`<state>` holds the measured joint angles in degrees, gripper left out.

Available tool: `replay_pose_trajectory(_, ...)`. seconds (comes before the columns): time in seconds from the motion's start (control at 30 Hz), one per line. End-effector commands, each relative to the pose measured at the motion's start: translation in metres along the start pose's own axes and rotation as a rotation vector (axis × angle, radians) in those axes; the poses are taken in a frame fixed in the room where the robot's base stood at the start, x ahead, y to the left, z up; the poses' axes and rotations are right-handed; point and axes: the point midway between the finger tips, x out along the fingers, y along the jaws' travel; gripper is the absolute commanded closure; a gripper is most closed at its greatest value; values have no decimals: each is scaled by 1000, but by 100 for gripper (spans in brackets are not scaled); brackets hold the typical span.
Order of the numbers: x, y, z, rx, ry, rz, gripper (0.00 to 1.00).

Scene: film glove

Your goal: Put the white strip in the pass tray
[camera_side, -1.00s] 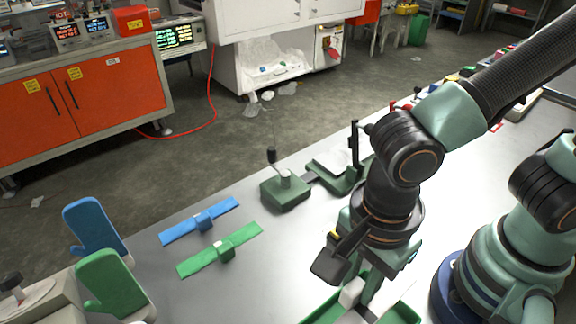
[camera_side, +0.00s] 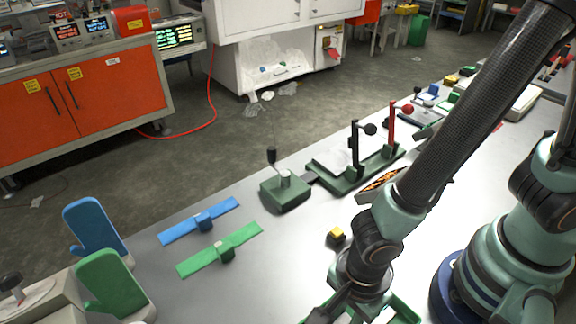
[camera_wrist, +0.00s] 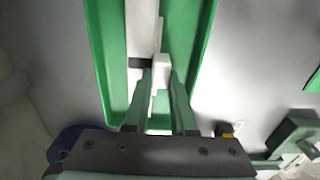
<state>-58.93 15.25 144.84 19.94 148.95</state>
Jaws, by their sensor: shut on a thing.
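My gripper (camera_wrist: 161,75) is shut on the small white block of the white strip (camera_wrist: 162,66) in the wrist view. The strip's thin length runs away from the fingers, between the walls of a long green tray (camera_wrist: 100,60), which I take for the pass tray. I cannot tell whether the strip rests on the tray floor or hangs just above it. In the side view my gripper is low at the bottom edge, its fingertips hidden or cut off. The tray rim (camera_side: 404,308) shows in part there, and the strip is hidden.
A blue strip (camera_side: 203,221) and a green strip (camera_side: 222,250) lie at left. A green-based stand (camera_side: 286,192) and levers (camera_side: 355,150) line the back edge. A yellow-topped block (camera_side: 337,236) sits near my arm.

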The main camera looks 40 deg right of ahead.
Motion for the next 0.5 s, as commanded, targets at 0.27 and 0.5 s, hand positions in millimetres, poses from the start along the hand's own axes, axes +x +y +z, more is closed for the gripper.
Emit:
replay_pose_trajectory(0.27,2,0,0,0,-2,-1,100)
replay_pose_trajectory(0.5,5,0,0,0,-1,-1,57)
